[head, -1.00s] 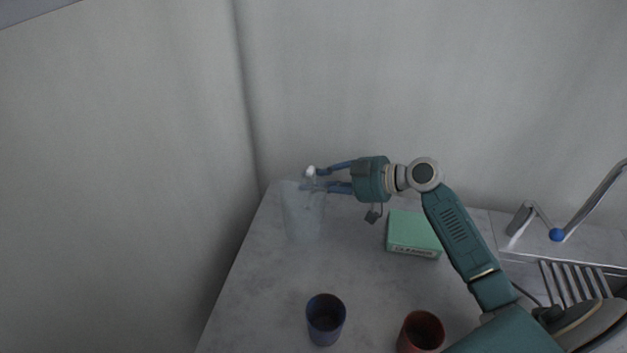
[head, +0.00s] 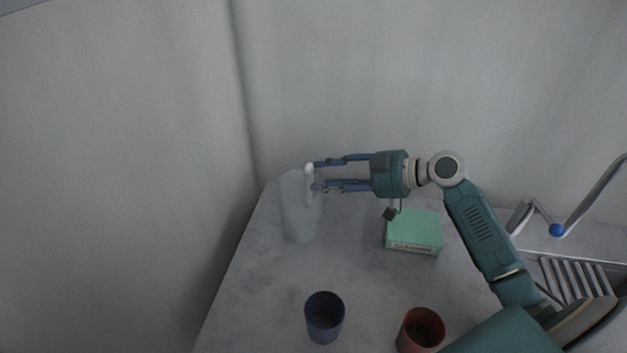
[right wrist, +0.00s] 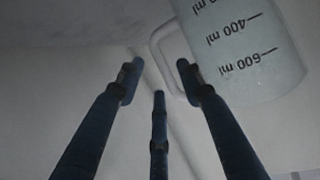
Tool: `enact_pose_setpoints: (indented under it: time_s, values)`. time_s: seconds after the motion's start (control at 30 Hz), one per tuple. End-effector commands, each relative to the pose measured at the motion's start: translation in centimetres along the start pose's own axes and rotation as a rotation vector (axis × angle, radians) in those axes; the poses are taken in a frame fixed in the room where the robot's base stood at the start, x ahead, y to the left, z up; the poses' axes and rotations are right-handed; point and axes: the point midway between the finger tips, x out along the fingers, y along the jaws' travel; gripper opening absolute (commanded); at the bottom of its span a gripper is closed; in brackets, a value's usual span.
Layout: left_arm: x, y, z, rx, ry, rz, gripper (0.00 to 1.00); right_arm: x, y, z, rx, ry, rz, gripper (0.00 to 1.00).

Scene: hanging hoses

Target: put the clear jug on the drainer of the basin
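The clear jug (head: 298,215) stands upright at the far left of the worktop, its pale handle turned right. It also shows in the right wrist view (right wrist: 245,50) with its millilitre marks, and its handle (right wrist: 160,50) lies between and just beyond my fingertips. My right gripper (head: 317,175) is open, its fingers pointing left at the handle; one finger overlaps the handle in the right wrist view (right wrist: 158,78). I cannot tell whether they touch. The slatted drainer (head: 577,278) of the basin is at the right edge, partly cut off. My left gripper is out of view.
A green box (head: 413,232) lies below my right wrist. A blue cup (head: 324,318) and a red cup (head: 421,330) stand at the front. A tap (head: 590,195) rises behind the drainer. Grey walls close off the left and back. The worktop between jug and blue cup is clear.

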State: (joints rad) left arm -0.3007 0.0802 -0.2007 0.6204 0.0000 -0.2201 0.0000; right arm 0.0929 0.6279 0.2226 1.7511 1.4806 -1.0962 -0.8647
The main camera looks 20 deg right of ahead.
Motion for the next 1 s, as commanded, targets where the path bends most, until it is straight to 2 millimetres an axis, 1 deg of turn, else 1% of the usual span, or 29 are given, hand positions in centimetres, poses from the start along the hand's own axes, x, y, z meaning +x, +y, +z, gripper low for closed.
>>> enact_pose_setpoints:
  time_s: [0.03, 0.2, 0.3, 0.4, 0.57, 1.0]
  values:
    - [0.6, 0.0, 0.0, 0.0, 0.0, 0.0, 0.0, -1.1, 0.0, 0.4, -0.002, -0.005, 0.0, 0.37]
    - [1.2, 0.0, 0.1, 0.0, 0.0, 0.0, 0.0, -4.6, 0.0, 0.3, -0.002, -0.004, 0.0, 0.37]
    - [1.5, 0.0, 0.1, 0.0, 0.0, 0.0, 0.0, -6.0, -0.1, 0.2, 0.0, -0.002, -0.001, 0.37]
    - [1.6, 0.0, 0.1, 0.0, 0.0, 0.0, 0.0, -7.0, -0.1, 0.1, 0.0, -0.001, -0.002, 0.37]
    - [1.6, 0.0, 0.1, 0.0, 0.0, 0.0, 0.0, -7.6, -0.1, 0.0, -0.001, 0.0, -0.002, 0.37]
    - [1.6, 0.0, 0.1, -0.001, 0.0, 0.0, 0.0, -7.6, -0.1, 0.0, -0.001, 0.0, -0.002, 0.37]
